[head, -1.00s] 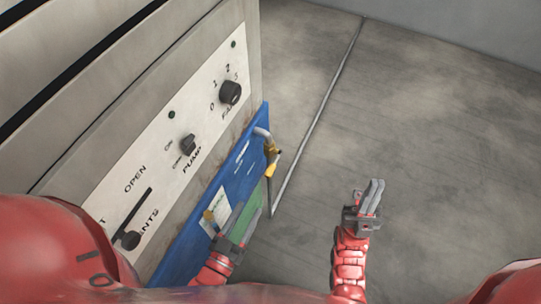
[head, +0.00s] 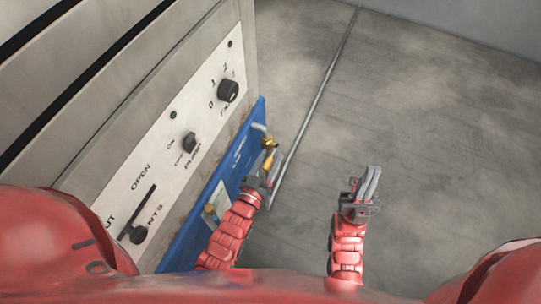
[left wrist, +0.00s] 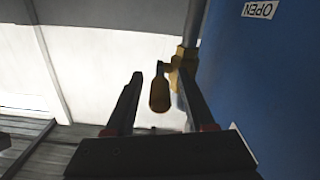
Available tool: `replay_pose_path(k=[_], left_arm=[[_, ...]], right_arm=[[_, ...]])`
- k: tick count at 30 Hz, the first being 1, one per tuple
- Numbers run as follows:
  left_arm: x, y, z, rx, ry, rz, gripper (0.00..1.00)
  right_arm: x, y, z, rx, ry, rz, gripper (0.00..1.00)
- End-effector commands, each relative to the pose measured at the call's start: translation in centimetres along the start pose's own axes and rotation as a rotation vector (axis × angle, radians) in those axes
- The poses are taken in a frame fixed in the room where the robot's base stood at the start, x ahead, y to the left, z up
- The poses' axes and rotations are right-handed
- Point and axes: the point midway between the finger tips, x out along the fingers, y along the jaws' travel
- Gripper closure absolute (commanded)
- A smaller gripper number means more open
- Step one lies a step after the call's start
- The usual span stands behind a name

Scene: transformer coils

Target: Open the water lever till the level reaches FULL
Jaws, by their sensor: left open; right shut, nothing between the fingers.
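The yellow water lever (head: 267,162) hangs from a yellow valve on a pipe at the blue panel (head: 246,150). My left gripper (head: 267,170) is at the lever, its fingers partly overlapping it in the head view. In the left wrist view the lever's rounded handle (left wrist: 160,93) shows between the two open fingers (left wrist: 158,78), apart from the left finger; contact with the right one is unclear. No level reading is legible. My right gripper (head: 367,184) is shut and empty over the floor.
A grey cabinet carries a white control panel (head: 170,165) with a fan knob (head: 228,90), a pump knob (head: 190,142) and a vents slider (head: 138,234). A thin line (head: 318,95) crosses the grey floor. The floor at right is clear.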

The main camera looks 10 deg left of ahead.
Motion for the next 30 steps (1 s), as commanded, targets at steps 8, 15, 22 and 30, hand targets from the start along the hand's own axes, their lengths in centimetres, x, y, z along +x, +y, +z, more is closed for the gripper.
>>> replay_pose_path(k=[8,15,22,30], left_arm=[[0.63,0.03,-0.06,0.000,0.002,0.001,0.45],[0.59,0.02,-0.03,0.000,0.001,0.000,0.71],[0.58,0.02,-0.03,0.000,0.001,0.000,1.00],[0.57,0.02,-0.01,0.000,0.000,0.000,1.00]], right_arm=[[0.09,0.00,-0.01,0.000,0.000,0.000,1.00],[0.09,0.01,-0.01,0.000,0.000,0.000,1.00],[0.10,0.00,-0.01,0.000,0.000,0.000,1.00],[0.10,0.01,-0.01,0.000,0.000,0.000,1.00]])
